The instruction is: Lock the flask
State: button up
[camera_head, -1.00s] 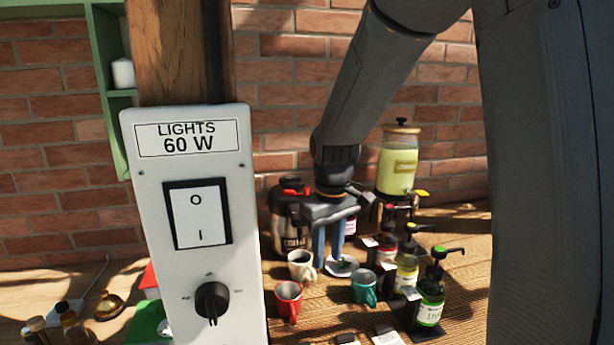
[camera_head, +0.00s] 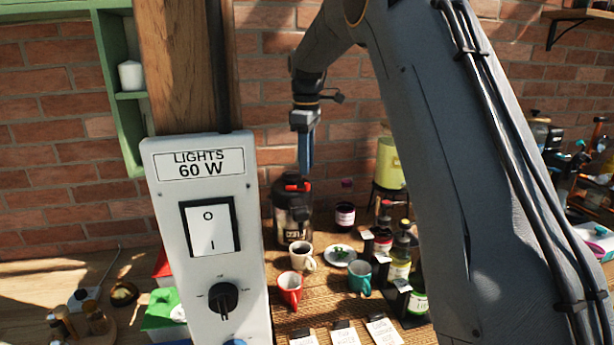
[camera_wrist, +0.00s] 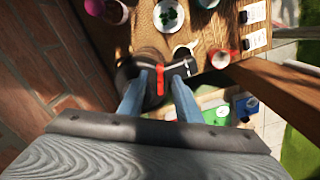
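The flask (camera_head: 292,222) is a dark pump flask with a black top and a metallic body, upright at the back of the table by the brick wall. A red tab (camera_head: 298,186) sits on its lid; in the wrist view the red tab (camera_wrist: 160,80) shows between my fingers. My gripper (camera_head: 305,172) points down over the flask's lid. In the wrist view my gripper (camera_wrist: 160,76) is open, its two blue fingers apart on either side of the tab. I cannot tell whether the fingertips touch the lid.
A cream mug (camera_head: 300,254), a red mug (camera_head: 289,288) and a teal mug (camera_head: 360,278) stand in front of the flask. A small plate (camera_head: 339,255) and several bottles are to the right. A light-switch panel (camera_head: 205,240) on a wooden post stands close at left.

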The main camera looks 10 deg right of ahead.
jog(key=shift+f+p, duration=1.1)
jog(key=shift+f, duration=1.7)
jog(key=shift+c, duration=0.4)
grip_shut()
